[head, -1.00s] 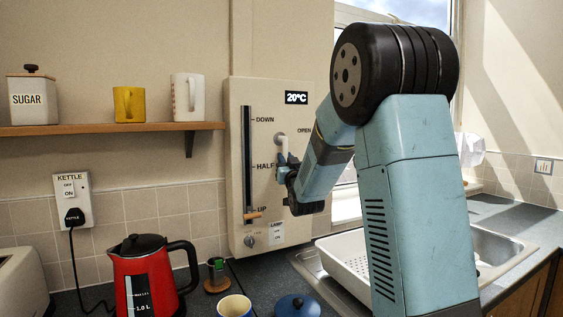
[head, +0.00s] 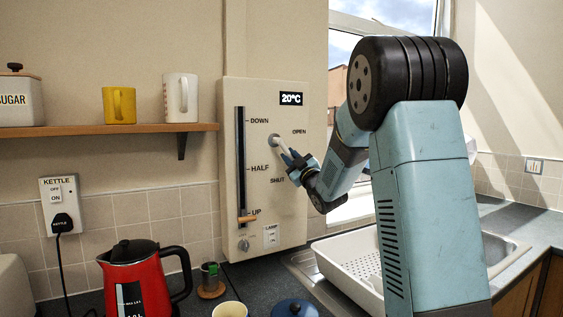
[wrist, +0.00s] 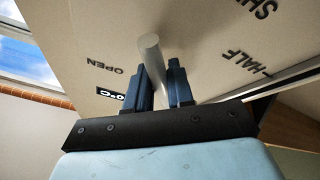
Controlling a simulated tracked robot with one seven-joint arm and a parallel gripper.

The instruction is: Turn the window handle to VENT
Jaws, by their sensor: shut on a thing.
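The window handle (head: 281,147) is a pale grey lever on a cream wall panel (head: 259,94). It slants down and right from its pivot, between the OPEN label at upper right and the SHUT label below. My gripper (head: 292,161) is shut on the lever's outer part, at the panel's right side. In the wrist view, the rod-like handle (wrist: 151,48) runs down between the two dark blue fingers of my gripper (wrist: 160,72). No VENT label is readable; my gripper covers part of the panel between OPEN and SHUT.
The panel also has a vertical slider (head: 241,170), a 20°C display (head: 291,99) and a small knob (head: 243,245). A red kettle (head: 140,282), a blue lid (head: 295,308) and a white dish rack (head: 345,262) stand below. A shelf (head: 110,130) is at left.

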